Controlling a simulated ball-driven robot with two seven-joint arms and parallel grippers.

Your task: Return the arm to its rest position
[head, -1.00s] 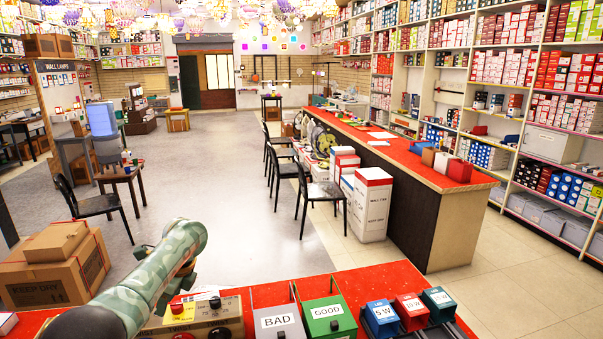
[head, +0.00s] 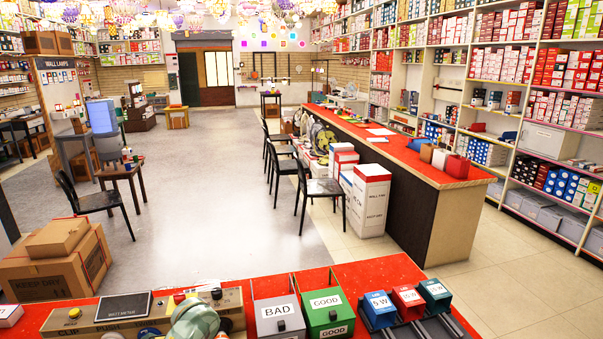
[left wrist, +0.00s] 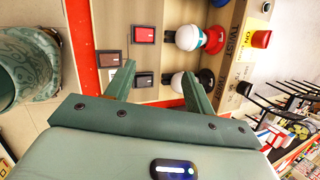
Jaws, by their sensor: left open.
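My left arm (head: 195,318) shows as a mottled green rounded link at the bottom edge of the head view, over the tester panel. Its gripper is hidden there. Beyond the fingers lie a white and teal bulb (left wrist: 188,38), a second white bulb (left wrist: 178,82) and a dark red plate (left wrist: 144,33).
The red worktop (head: 380,272) carries a wattmeter panel (head: 122,306), a grey BAD bin (head: 278,319), a green GOOD bin (head: 327,317) and blue, red and dark green wattage boxes (head: 408,299). Cardboard boxes (head: 55,265) stand at left. The floor (head: 215,200) beyond is open.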

